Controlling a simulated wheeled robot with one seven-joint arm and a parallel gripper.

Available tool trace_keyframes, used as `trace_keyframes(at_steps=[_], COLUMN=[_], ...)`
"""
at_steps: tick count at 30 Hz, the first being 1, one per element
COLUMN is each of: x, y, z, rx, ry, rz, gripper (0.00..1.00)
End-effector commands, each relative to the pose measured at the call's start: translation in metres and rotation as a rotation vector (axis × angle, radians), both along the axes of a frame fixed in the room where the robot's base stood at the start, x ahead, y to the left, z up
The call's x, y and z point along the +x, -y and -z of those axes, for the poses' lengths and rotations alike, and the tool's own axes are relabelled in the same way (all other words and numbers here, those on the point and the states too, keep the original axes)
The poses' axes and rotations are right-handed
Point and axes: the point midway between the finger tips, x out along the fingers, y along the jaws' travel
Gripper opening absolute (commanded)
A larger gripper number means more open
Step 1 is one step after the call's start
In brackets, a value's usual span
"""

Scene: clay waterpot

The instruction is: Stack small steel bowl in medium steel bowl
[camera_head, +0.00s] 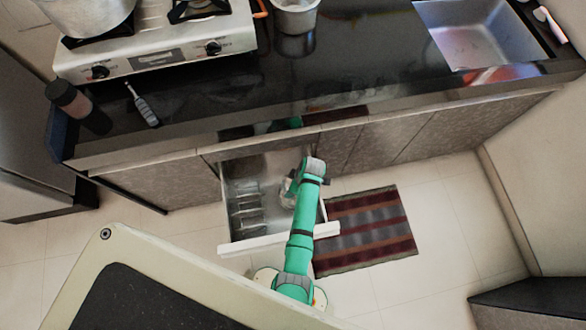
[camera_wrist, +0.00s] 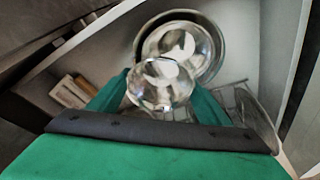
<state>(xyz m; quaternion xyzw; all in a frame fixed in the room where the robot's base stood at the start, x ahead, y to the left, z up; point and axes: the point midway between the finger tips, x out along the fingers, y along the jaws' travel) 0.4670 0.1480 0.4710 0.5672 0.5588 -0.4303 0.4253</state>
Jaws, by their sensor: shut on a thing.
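The small steel bowl (camera_wrist: 160,88) is shiny and round. In the wrist view it sits between the two green fingers of my gripper (camera_wrist: 160,96), which is shut on it. Just beyond it, higher in the picture, is a wider steel bowl (camera_wrist: 203,46), which looks like the medium one, with a darker rim around it. The small bowl overlaps its near edge in the picture; I cannot tell whether they touch. In the head view my gripper is down in the open drawer, and my arm hides most of the bowls.
The open drawer (camera_head: 235,241) has a wire rack (camera_head: 246,205) at its left and walls close around my gripper. A striped rug (camera_head: 365,230) lies on the floor to its right. The counter (camera_head: 350,75) above carries a stove (camera_head: 155,50) and a pot (camera_head: 296,15).

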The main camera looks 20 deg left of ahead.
Motion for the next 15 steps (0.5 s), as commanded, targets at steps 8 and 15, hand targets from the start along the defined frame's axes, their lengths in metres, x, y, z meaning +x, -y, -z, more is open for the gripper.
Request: trace_keyframes(at_steps=[8,15], x=[0.000,0.000], y=[0.000,0.000], z=[0.007,0.011], rx=[0.001,0.001], ry=[-0.001,0.000], rz=[0.002,0.001], gripper=[0.44,0.80])
